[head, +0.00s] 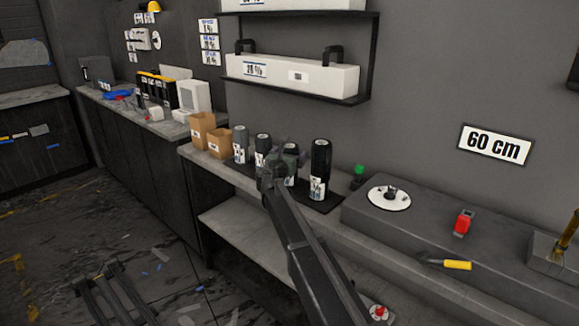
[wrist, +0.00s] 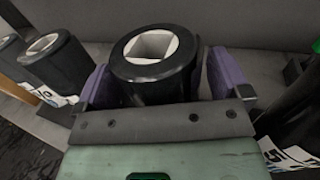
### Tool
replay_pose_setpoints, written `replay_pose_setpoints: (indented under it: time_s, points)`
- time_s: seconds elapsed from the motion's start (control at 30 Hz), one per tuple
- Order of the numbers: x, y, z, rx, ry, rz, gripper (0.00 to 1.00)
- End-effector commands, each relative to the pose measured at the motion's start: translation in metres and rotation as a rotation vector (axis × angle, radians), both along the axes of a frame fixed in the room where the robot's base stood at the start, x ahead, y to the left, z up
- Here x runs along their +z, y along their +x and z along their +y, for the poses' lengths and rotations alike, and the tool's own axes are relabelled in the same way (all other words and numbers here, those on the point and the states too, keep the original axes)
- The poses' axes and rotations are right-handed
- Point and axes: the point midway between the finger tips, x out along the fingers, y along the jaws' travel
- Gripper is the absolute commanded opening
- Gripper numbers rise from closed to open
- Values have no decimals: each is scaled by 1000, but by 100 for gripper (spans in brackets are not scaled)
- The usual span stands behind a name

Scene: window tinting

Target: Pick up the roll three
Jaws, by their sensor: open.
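Several dark rolls stand upright in a row on the shelf. The third roll from the left (head: 291,180) is partly hidden behind my gripper (head: 284,158) in the head view. In the wrist view this black roll (wrist: 155,74), with a pale hollow core, stands between the two purple fingers of my gripper (wrist: 163,82). The fingers are open on either side of it, and I cannot tell whether they touch it. Its label is hidden in the wrist view.
A grey roll (head: 240,146) and a black roll (head: 262,146) stand to the left, a taller black roll (head: 320,165) to the right. Cardboard boxes (head: 220,143) stand farther left. A grey bench unit (head: 420,220) with a red item (head: 463,222) lies right. A shelf (head: 300,92) hangs above.

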Motion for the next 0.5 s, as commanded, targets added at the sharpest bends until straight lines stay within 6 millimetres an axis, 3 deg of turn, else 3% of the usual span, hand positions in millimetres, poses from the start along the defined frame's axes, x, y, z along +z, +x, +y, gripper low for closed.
replay_pose_setpoints:
  time_s: [0.07, 0.4, 0.5]
  points:
    - [0, 0, 0, 0, 0, 0, 87]
    - [0, 0, 0, -1, 0, 0, 35]
    - [0, 0, 0, -1, 0, 0, 32]
